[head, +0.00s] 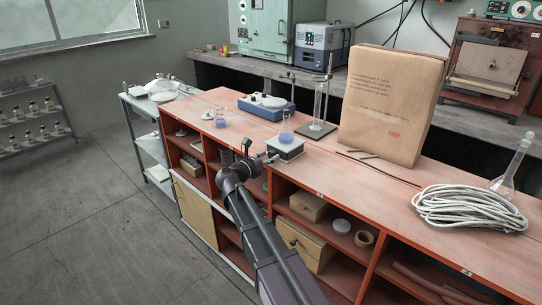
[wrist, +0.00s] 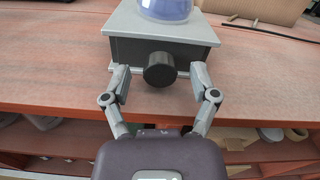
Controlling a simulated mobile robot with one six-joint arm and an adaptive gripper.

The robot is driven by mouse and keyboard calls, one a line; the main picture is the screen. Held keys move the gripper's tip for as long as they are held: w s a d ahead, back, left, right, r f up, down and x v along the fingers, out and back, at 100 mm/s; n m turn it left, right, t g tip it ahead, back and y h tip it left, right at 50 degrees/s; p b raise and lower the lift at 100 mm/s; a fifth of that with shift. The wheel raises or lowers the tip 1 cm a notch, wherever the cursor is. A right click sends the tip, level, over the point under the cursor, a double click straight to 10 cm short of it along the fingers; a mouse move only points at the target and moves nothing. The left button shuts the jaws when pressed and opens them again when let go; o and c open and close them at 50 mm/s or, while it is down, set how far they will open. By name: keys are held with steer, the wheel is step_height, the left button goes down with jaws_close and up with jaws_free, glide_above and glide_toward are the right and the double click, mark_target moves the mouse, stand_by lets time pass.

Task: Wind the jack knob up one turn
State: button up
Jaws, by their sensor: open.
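The jack (head: 286,150) stands near the bench's front edge, a grey box-like body with a light top plate. A flask of blue liquid (head: 286,132) stands on its top. In the wrist view the jack (wrist: 135,50) fills the upper middle, with the flask's blue base (wrist: 165,8) above it. The black round jack knob (wrist: 159,69) faces me on its front side. My gripper (wrist: 160,82) is open, with one finger on each side of the knob and gaps between them. In the head view my gripper (head: 262,158) is at the jack's front left, and the knob is hard to make out.
A large paper sack (head: 392,105) stands right of the jack. A stand with a glass cylinder (head: 318,105) is behind it. A blue-white device (head: 266,107) and a small beaker (head: 220,118) are to the left. Coiled cable (head: 468,208) lies far right. Open shelves lie below the bench top.

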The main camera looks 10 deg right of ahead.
steer(key=shift+w+d, duration=0.3)
steer(key=shift+d, duration=0.2)
jaws_close()
steer(key=shift+m, duration=2.5)
